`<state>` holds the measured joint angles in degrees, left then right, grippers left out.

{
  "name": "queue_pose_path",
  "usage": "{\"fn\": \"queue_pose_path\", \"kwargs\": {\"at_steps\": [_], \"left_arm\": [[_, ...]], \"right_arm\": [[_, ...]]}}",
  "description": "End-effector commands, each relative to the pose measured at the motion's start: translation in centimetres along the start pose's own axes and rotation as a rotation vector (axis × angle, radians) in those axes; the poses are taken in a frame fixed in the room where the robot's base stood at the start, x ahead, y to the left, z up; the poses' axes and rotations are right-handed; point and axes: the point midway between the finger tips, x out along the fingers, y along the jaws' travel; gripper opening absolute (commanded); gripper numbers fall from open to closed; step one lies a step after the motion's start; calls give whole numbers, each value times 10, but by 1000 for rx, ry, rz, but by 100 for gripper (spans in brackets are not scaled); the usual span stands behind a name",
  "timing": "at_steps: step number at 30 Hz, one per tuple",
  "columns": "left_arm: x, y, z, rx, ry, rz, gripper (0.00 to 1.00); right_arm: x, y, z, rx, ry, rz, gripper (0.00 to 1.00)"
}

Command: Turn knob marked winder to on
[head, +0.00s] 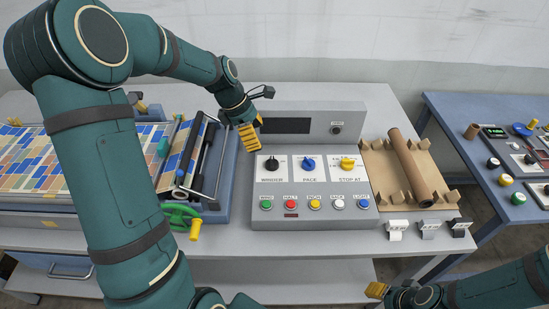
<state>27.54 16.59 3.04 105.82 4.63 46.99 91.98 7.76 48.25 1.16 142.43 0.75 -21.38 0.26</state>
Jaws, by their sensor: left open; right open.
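A grey control panel (318,217) stands on the table. Its black knob (271,164) sits on the white plate marked WINDER, at the left of the knob row; its setting is too small to read. A blue knob (308,164) on the PACE plate and a yellow knob (347,163) on the STOP AT plate are to its right. My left gripper (252,133) is open and empty, with yellow fingertips, in front of the panel's upper left, just above and left of the black knob, apart from it. My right gripper (377,290) is low at the front, its fingers partly seen.
Several coloured buttons (291,204) line the panel's lower front. A cardboard roll (411,168) lies right of the panel, with small labelled blocks (429,229) in front. A green handwheel (180,216) and a press bed with coloured tiles (28,165) are left. A blue table (473,130) stands right.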

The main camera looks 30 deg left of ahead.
Motion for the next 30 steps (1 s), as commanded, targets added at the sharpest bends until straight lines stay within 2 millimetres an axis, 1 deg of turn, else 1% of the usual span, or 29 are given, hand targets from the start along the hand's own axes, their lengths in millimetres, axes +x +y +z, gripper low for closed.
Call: {"fn": "queue_pose_path", "kwargs": {"at_steps": [1,9,15,18,21,30], "left_arm": [[12,-1,0,0,0,-4,74],[66,-1,0,1,-1,-4,74],[97,0,0,1,0,-2,74],[106,0,0,0,0,-1,74],[112,0,0,1,0,0,74],[114,0,0,1,0,1,74]], "right_arm": [[2,1,0,0,0,0,47],[8,3,1,0,1,2,47],[11,4,1,0,1,2,47],[12,4,1,0,1,3,47],[12,4,1,0,1,3,47],[12,4,1,0,1,3,47]]}}
